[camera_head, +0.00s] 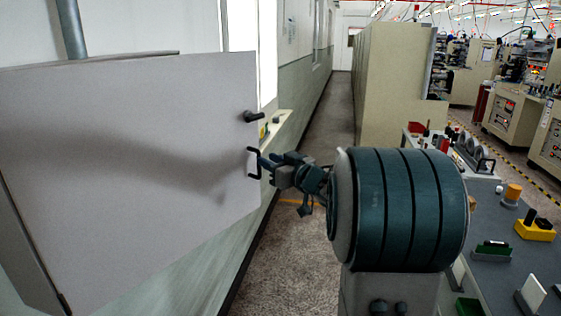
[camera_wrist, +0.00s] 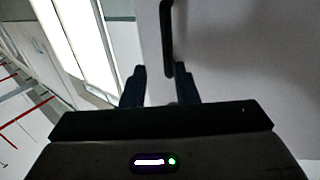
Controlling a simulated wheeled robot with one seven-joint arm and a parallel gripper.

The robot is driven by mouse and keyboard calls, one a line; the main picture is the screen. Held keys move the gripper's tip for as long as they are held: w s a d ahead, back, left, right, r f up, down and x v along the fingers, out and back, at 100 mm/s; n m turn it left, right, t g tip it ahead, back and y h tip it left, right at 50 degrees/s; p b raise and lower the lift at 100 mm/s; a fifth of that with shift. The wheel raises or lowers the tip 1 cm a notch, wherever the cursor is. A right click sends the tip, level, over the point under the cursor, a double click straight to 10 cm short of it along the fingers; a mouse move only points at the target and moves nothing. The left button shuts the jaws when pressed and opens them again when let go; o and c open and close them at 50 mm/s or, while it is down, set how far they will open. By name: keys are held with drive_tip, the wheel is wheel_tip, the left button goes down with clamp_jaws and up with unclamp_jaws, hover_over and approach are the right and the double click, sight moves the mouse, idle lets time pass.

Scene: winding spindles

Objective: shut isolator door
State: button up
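The isolator door (camera_head: 130,150) is a large light-grey panel filling the left of the head view, standing open. A black bar handle (camera_head: 250,163) is near its free edge, below a black lever (camera_head: 252,116). My gripper (camera_head: 268,164) is at the bar handle. In the wrist view, the dark fingers of my gripper (camera_wrist: 160,78) are spread apart. The bar handle (camera_wrist: 166,38) runs down into the space between them, closer to the right finger. Contact with the handle cannot be told. The door face (camera_wrist: 245,50) fills the right of that view.
The isolator box (camera_head: 28,255) shows partly at the left edge, with a grey pipe (camera_head: 71,30) above. A wall with a ledge (camera_head: 275,130) is behind the door. A grey table (camera_head: 500,235) with small parts is at right. The aisle floor (camera_head: 330,130) looks clear.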

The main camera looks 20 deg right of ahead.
drive_tip(key=shift+s+d, duration=0.8)
drive_tip(key=shift+d, duration=0.15)
drive_tip(key=shift+p, duration=0.3)
